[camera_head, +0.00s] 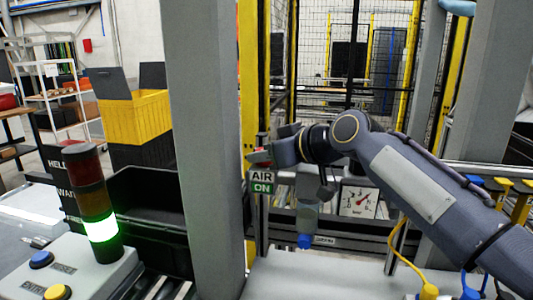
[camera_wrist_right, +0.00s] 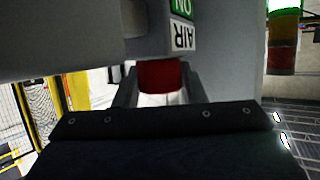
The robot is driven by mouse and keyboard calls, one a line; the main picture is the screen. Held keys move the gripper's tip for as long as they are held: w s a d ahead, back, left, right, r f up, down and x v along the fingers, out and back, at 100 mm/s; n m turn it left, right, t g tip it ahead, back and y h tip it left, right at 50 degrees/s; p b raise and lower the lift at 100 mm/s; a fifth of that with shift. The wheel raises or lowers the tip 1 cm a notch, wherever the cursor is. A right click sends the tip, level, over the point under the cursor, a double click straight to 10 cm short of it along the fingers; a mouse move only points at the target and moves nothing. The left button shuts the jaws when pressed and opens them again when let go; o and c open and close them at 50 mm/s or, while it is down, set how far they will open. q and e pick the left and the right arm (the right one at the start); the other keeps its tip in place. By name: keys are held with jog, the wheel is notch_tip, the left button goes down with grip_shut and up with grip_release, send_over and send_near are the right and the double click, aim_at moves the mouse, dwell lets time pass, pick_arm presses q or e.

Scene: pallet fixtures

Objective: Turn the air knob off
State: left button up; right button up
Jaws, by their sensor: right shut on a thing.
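The red air knob (camera_head: 259,157) is on a post beside the grey column, just above a sign (camera_head: 262,182) reading AIR and, on green, ON. My right gripper (camera_head: 265,156) reaches in from the right and is at the knob. In the right wrist view the red knob (camera_wrist_right: 160,76) sits between the two fingers of my gripper (camera_wrist_right: 160,88), which is shut on it. The sign (camera_wrist_right: 183,25) appears upside down above it there. The far side of the knob is hidden. My left gripper is not in view.
A pressure gauge (camera_head: 358,201) with a red needle and a clear bottle-like filter (camera_head: 306,220) stand under my right arm. A thick grey column (camera_head: 207,150) is left of the knob. A signal tower (camera_head: 97,207) glows green on a button box (camera_head: 70,270) at lower left.

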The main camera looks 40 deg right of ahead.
jog(key=shift+m+h, duration=0.3)
jog(key=shift+h, duration=0.1)
jog(key=shift+m+h+p, duration=0.55)
jog(key=shift+m+h, duration=0.35)
jog(key=shift+h, duration=0.2)
jog(key=shift+m+h, duration=0.8)
jog(key=shift+h, duration=0.2)
jog(key=m+g+h+b, duration=0.1)
jog(key=m+h+b, duration=0.1)
jog(key=m+h, duration=0.1)
jog(key=shift+a+f+h, duration=0.1)
jog(key=shift+f+h, duration=0.05)
jog(key=shift+h, duration=0.25)
jog(key=shift+m+g+h+b, duration=0.45)
jog(key=shift+m+g+h, duration=0.65)
jog(key=shift+m, duration=0.4)
jog(key=shift+a, duration=0.1)
jog(key=o, duration=1)
jog(key=shift+r, duration=0.2)
